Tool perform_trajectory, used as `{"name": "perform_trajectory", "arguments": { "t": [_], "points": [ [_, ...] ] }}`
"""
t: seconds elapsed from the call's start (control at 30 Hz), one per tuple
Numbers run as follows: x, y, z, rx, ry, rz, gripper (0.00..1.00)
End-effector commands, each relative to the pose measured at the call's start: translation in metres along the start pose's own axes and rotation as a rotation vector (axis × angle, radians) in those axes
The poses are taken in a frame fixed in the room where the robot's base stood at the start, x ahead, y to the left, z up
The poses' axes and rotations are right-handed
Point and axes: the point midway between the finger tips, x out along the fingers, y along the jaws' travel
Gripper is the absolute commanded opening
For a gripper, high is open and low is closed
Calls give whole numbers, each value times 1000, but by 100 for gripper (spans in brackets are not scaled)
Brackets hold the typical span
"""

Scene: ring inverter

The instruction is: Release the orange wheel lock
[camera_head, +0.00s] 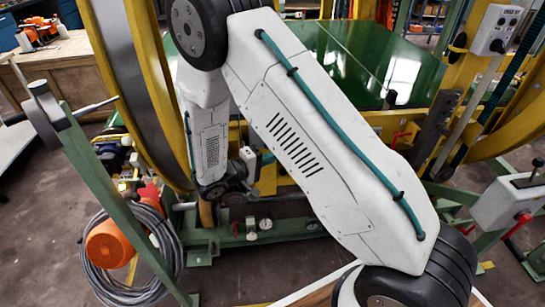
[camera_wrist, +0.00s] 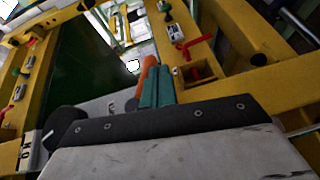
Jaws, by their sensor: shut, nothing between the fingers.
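In the wrist view my gripper (camera_wrist: 158,84) shows as two teal fingers close together, shut and empty. A slim orange part (camera_wrist: 147,72) stands right beside the left finger. It may be the orange wheel lock, but I cannot tell for sure, nor whether the finger touches it. In the head view my white arm crosses the middle and its forearm hangs down to the wrist. The fingers are mostly hidden there behind my arm. No orange wheel lock can be clearly made out in the head view.
A yellow ring frame (camera_head: 158,95) surrounds a green plate (camera_head: 335,50). A white control box (camera_head: 500,28) is upper right. Red handles (camera_wrist: 200,72) sit on the yellow beam near my fingers.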

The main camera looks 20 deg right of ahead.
Motion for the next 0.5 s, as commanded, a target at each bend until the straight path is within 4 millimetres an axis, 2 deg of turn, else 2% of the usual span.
{"name": "perform_trajectory", "arguments": {
  "t": [0.17,0.37,0.43,0.5],
  "points": [
    [-1,-2,0,-1,0,0,0],
    [-9,-27,1,-3,-1,1,0],
    [-14,-41,2,-4,-3,1,0],
    [-34,-39,0,2,1,0,0]
  ]
}}
